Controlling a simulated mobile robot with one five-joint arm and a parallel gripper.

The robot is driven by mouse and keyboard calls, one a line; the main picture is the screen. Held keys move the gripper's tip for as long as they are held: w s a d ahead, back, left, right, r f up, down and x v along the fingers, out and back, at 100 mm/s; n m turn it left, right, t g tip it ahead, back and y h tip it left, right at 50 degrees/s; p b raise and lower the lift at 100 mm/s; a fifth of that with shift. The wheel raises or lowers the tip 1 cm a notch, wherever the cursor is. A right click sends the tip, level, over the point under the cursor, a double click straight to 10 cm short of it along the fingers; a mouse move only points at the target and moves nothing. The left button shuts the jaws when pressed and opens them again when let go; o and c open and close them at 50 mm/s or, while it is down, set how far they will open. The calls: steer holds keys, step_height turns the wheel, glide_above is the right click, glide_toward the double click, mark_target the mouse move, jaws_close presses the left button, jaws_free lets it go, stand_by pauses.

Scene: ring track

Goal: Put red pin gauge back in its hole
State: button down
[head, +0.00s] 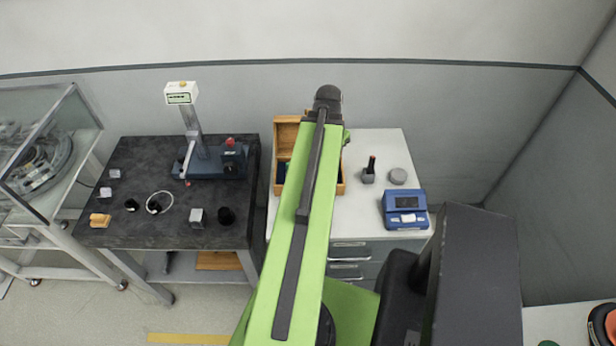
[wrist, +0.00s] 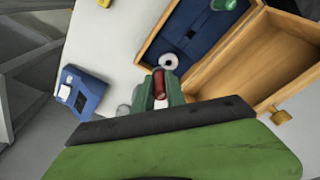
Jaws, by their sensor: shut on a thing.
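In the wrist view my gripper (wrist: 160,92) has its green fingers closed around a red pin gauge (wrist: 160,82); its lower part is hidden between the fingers. Just ahead of it is a white ring (wrist: 168,61) with a dark centre, at the near edge of the blue insert (wrist: 190,28) in the open wooden case (wrist: 262,68). In the head view my arm covers the gripper and much of the wooden case (head: 287,123).
A dark table (head: 150,225) with instruments stands left, across a gap.

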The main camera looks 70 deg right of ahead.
steer(key=s, duration=0.3)
steer(key=shift+s+a+r+m, duration=0.15)
steer(key=shift+a+m, duration=0.25)
steer(key=w+f+b, duration=0.3)
steer(key=w+d+f+b, duration=0.1)
steer(key=w+f+b, duration=0.7)
steer(key=shift+w+d, duration=0.25)
steer(key=shift+d, duration=0.1)
steer(key=shift+r, duration=0.2)
steer(key=shift+f, duration=0.1)
steer(key=c, duration=1.4)
jaws_free()
steer(key=shift+o, duration=0.2)
